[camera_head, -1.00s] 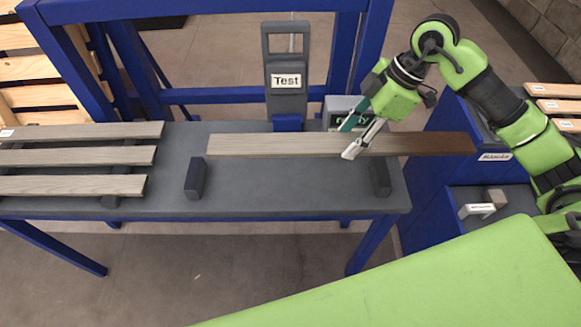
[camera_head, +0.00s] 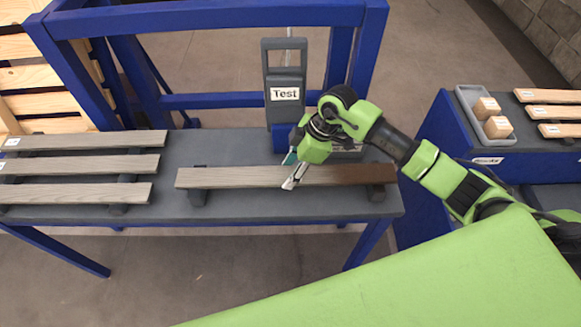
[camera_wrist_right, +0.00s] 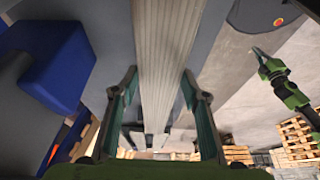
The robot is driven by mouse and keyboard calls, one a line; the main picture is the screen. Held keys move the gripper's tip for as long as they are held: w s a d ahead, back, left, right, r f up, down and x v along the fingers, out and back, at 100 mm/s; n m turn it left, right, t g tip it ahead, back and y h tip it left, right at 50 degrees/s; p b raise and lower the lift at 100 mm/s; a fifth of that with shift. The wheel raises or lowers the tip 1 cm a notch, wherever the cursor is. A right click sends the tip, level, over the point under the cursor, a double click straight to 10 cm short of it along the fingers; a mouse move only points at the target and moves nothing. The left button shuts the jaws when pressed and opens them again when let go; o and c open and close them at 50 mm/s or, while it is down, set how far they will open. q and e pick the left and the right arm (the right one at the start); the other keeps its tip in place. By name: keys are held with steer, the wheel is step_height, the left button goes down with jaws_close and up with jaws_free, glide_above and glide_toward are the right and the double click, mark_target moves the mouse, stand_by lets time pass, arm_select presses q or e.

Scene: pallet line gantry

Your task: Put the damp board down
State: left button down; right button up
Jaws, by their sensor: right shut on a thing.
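The damp board (camera_head: 240,178) is long and grey with a dark brown right end. In the right wrist view the board (camera_wrist_right: 163,60) runs between the fingers (camera_wrist_right: 163,95). My left gripper (camera_wrist_right: 261,55) seems to show small at the right of that view, away from the board.
Several grey boards (camera_head: 85,165) lie on the bench's left part. A tester marked "Test" (camera_head: 285,94) stands behind the board. A blue gantry frame (camera_head: 215,17) rises behind. At right, a grey tray (camera_head: 470,97) holds wooden blocks beside light boards (camera_head: 550,96).

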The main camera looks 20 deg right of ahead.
steer(key=shift+f, duration=0.2)
steer(key=shift+f, duration=0.15)
steer(key=o, duration=1.3)
steer(key=b+v, duration=0.2)
steer(key=v, duration=1)
